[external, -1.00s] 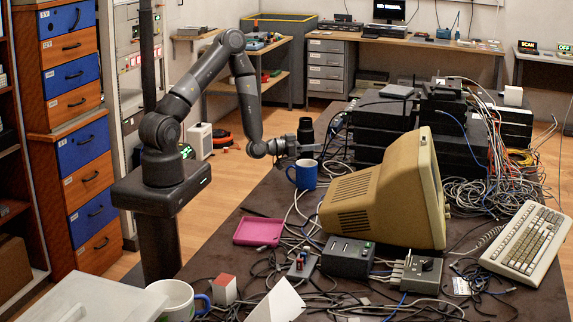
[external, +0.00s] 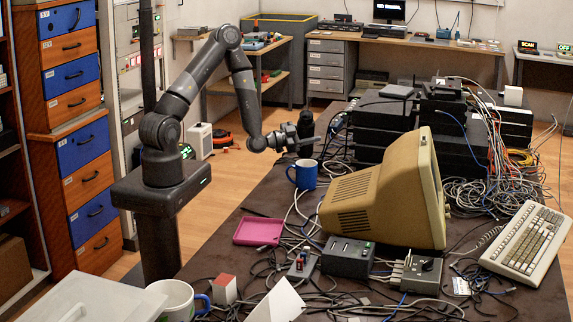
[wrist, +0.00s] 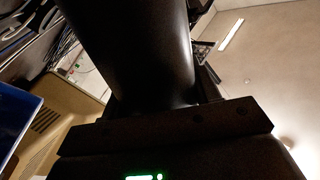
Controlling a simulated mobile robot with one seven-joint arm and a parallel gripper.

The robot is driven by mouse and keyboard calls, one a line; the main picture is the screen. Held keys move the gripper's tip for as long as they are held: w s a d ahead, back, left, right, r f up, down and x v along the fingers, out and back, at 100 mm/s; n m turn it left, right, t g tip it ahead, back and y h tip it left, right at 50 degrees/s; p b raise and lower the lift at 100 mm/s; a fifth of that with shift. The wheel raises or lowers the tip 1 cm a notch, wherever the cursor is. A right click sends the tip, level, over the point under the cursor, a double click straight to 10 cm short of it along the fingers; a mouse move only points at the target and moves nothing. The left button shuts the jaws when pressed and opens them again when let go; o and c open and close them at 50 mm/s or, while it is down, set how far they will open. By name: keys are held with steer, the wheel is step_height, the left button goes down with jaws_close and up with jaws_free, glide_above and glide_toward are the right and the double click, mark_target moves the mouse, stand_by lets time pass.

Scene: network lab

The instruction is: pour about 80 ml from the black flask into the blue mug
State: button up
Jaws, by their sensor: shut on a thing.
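The blue mug (external: 303,175) stands upright on the dark table, left of the beige monitor. Its blue side also shows at the left edge of the wrist view (wrist: 14,118). My gripper (external: 290,137) is just above the mug and shut on the black flask (external: 306,124). In the wrist view the flask (wrist: 140,50) is a large dark cylinder held in the jaws, and the room looks strongly tilted around it.
The beige monitor (external: 385,195) stands right of the mug, and stacked black network boxes (external: 382,130) are behind. Loose cables cover much of the table. A pink tray (external: 258,231) lies in front of the mug. A white mug (external: 178,299) stands at the front left.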

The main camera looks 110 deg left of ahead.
mark_target(310, 147)
steer(key=shift+w+d+f+m+t, duration=0.1)
steer(key=shift+d+m+t, duration=0.1)
steer(key=shift+m, duration=0.4)
steer(key=shift+d+f+m+t, duration=0.1)
steer(key=shift+m+t, duration=0.1)
steer(key=shift+m, duration=0.4)
steer(key=shift+a+r+m, duration=0.2)
steer(key=shift+r+m, duration=0.2)
steer(key=shift+m, duration=0.2)
steer(key=shift+a+m, duration=0.1)
steer(key=shift+m, duration=0.3)
steer(key=m, duration=0.1)
steer(key=f+m+t, duration=0.1)
steer(key=a+m+h, duration=0.1)
steer(key=shift+s+f+m, duration=0.25)
steer(key=shift+f+m, duration=0.15)
steer(key=shift+f+m+t+h, duration=0.5)
steer(key=shift+f+m, duration=0.5)
steer(key=shift+m, duration=0.2)
steer(key=shift+w+d+m, duration=0.1)
steer(key=shift+d+m, duration=0.15)
steer(key=shift+m, duration=0.25)
steer(key=shift+d+m+h, duration=0.25)
steer(key=shift+m+h, duration=0.05)
steer(key=shift+m, duration=0.3)
steer(key=shift+m+t, duration=0.3)
steer(key=shift+a, duration=0.3)
